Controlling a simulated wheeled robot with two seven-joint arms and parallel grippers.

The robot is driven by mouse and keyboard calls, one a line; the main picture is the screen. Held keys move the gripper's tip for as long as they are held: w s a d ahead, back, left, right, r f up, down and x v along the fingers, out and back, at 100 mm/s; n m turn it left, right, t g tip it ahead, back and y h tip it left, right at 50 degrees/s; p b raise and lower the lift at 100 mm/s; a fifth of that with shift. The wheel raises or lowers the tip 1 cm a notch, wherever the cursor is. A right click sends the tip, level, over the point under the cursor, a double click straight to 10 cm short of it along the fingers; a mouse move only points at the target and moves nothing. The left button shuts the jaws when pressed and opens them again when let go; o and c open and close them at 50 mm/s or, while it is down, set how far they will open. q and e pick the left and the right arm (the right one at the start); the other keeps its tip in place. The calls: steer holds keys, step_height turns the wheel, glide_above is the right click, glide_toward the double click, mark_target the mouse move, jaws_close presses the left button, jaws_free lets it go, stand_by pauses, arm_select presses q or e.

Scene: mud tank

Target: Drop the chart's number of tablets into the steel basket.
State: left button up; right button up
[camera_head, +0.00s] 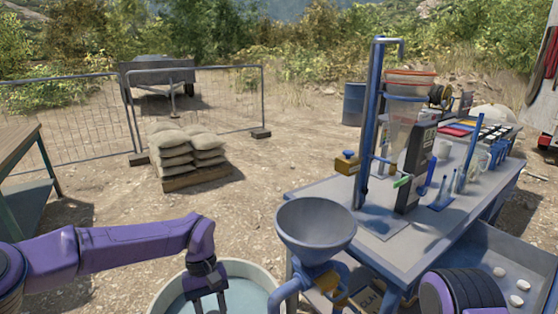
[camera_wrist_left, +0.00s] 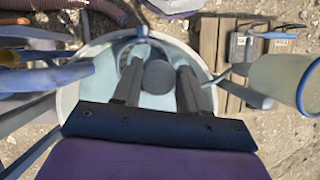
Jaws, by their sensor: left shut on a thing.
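My left gripper (camera_head: 207,302) reaches down over a round pale tank (camera_head: 163,300) with light blue liquid. In the left wrist view its two fingers (camera_wrist_left: 158,88) stand on either side of a dark grey rounded thing (camera_wrist_left: 157,76), and it is shut on this; I cannot tell whether it is part of the steel basket. White round tablets (camera_head: 499,271) lie spaced out in a grey tray at the lower right. I cannot make out the steel basket or a readable chart. My right gripper is outside the frames; only part of that arm shows at the lower right.
A grey-blue funnel (camera_head: 315,232) stands right of the tank. Behind it is a blue table (camera_head: 440,225) with a tall stand (camera_head: 369,120), glassware and coloured trays. Sandbags (camera_head: 188,150) sit on a pallet beyond open dirt. A wooden-topped bench (camera_head: 15,143) is at the left.

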arm_select(q)
steer(key=shift+w+d+f, duration=0.15)
steer(key=shift+f, duration=0.4)
steer(key=shift+w+d+f, duration=0.1)
steer(key=shift+w+f, duration=0.05)
steer(key=shift+f, duration=0.35)
steer(key=shift+w+a+f+n+b, duration=0.1)
steer(key=shift+f+n+b, duration=0.2)
step_height(320, 180, down, 6)
steer(key=b, duration=0.5)
steer(key=shift+a+r, duration=0.15)
steer(key=shift+r, duration=0.1)
steer(key=o, duration=1.1)
steer(key=v, duration=1)
steer(key=shift+a+r, duration=0.1)
steer(key=shift+r, duration=0.2)
